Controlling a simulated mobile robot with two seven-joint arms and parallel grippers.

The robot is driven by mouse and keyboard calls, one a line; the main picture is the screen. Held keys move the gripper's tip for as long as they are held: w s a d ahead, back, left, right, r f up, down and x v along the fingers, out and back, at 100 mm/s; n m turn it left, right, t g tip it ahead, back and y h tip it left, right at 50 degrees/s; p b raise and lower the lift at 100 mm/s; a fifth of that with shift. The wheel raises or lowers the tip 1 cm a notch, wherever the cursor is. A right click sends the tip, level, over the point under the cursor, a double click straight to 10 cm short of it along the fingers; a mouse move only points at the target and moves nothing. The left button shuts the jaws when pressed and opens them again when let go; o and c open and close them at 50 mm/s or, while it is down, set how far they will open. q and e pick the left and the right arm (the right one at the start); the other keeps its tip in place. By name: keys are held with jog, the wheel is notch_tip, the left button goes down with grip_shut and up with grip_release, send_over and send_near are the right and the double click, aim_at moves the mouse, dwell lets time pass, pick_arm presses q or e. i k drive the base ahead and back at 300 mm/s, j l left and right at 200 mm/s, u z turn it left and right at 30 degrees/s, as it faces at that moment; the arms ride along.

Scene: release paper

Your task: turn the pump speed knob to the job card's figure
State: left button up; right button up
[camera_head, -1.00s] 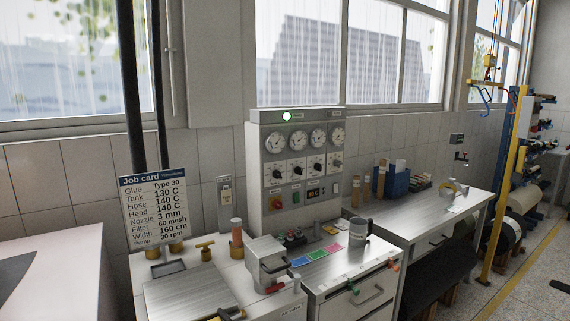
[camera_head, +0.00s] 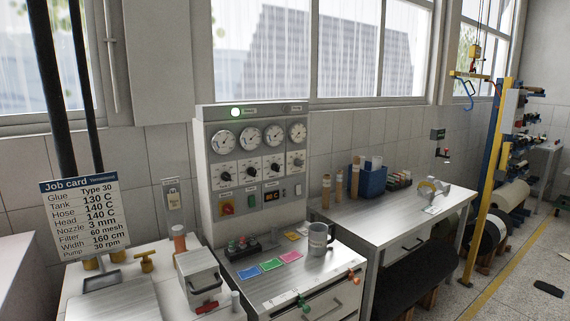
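The job card (camera_head: 81,217) stands at the left; its last line reads "Pump 30 rpm". The grey control panel (camera_head: 206,153) stands at the centre, with a row of dials above a row of black knobs. The knobs include a leftmost one (camera_head: 223,172) and a rightmost one (camera_head: 298,160). Their labels are too small to read, so I cannot tell which is the pump speed knob. Neither of my grippers is in view.
A bench with a grey mug (camera_head: 318,239) and coloured cards (camera_head: 270,264) stands before the panel. A grey box (camera_head: 198,277) and brass valve (camera_head: 146,260) are left of it. A metal table (camera_head: 400,210) is to the right. A yellow post (camera_head: 485,185) stands beyond, with open floor beside it.

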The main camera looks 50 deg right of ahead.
aim_at(298, 162)
jog(key=l+u, duration=0.15)
jog(key=l, duration=0.2)
jog(key=k+l+u, duration=0.1)
jog(key=l, duration=0.25)
jog(key=k+l+u, duration=0.15)
jog(key=l, duration=0.2)
jog(key=k+l, duration=0.1)
jog(key=l, duration=0.25)
jog(key=k+l, duration=0.15)
jog(key=l, duration=0.2)
jog(key=k+l, duration=0.1)
jog(key=l, duration=0.25)
jog(key=u, duration=0.05)
